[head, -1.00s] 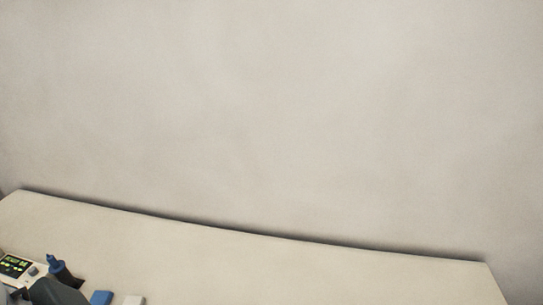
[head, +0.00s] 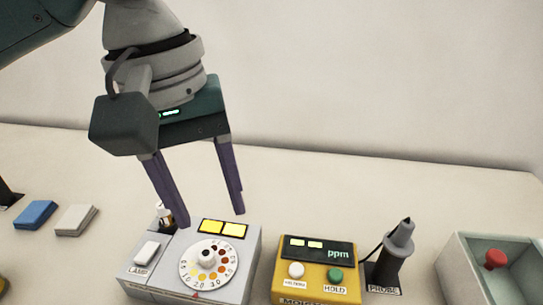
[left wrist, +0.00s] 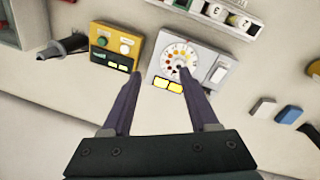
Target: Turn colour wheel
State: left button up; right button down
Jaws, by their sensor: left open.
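In the left wrist view the wheel (left wrist: 179,57) shows beyond the fingertips, nearer the right finger. My right gripper is not in view.
A yellow meter box (head: 318,262) stands right of the grey box, with a dark probe (head: 396,250) in a holder beside it. A grey tray (head: 467,270) with a red-topped item (head: 495,258) is at far right. Blue (head: 36,214) and white (head: 76,219) blocks lie left.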

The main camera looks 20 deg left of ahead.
aim_at(205, 253)
pick_arm(q)
jog(key=a+f+n+b, duration=0.1)
jog(key=f+b, duration=0.1)
jog(key=f, duration=0.2)
jog(key=w+a+f+n+b, duration=0.1)
jog(key=a+f+n+b, duration=0.1)
jog(key=f, duration=0.3)
jog(key=w+a+f+n+y+b, duration=0.1)
jog(key=f+b, duration=0.1)
jog(key=f, duration=0.2)
jog(key=shift+a+f+g, duration=0.15)
jog(key=shift+f+g, duration=0.05)
jog(key=shift+g, duration=0.2)
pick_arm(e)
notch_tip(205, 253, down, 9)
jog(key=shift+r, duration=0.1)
pick_arm(q)
grip_shut()
